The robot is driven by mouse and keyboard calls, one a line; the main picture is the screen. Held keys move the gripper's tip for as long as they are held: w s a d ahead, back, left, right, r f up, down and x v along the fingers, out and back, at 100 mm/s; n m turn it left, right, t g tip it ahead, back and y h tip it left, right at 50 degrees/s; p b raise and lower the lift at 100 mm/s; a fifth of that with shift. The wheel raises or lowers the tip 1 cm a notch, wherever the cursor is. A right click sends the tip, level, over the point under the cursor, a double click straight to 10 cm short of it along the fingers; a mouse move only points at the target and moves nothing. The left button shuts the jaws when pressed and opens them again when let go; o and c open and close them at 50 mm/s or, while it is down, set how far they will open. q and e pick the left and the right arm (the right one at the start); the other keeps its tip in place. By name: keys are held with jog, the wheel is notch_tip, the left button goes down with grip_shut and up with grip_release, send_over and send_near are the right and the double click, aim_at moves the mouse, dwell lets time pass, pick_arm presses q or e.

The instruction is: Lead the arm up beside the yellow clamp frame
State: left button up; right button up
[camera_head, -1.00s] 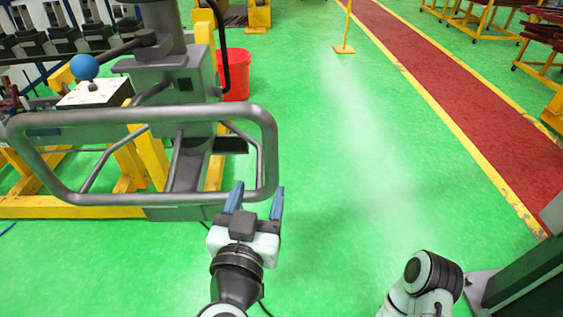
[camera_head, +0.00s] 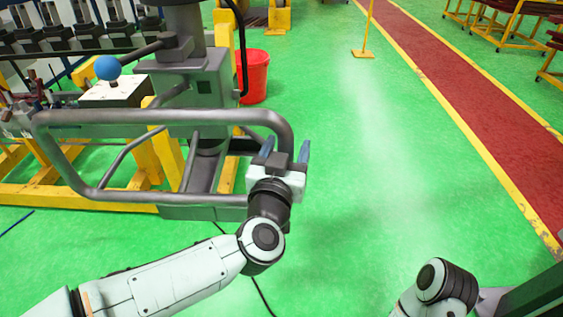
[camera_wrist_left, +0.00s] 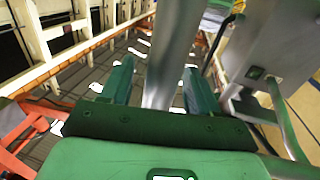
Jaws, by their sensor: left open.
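The yellow clamp frame (camera_head: 100,196) stands at the left in the head view, with a low beam along the floor and slanted yellow posts. A grey tubular loop (camera_head: 150,117) crosses in front of it. My left gripper (camera_head: 284,150) is open at the loop's right end, to the right of the yellow frame. In the left wrist view, the two fingers (camera_wrist_left: 160,85) are apart, and a grey bar (camera_wrist_left: 172,50) appears in the gap between them. I cannot tell whether they touch it. My right gripper is out of view; only part of that arm shows at bottom right.
A grey machine column (camera_head: 185,90) stands behind the loop, with a blue ball (camera_head: 108,68) at its left. A red bucket (camera_head: 254,76) is behind it. Green floor (camera_head: 400,180) is clear to the right, up to a red walkway (camera_head: 480,110). A cable lies on the floor.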

pick_arm(q)
jog(key=shift+w+d, duration=0.1)
jog(key=shift+w, duration=0.4)
grip_shut()
dwell(1.1)
dwell(0.3)
dwell(1.7)
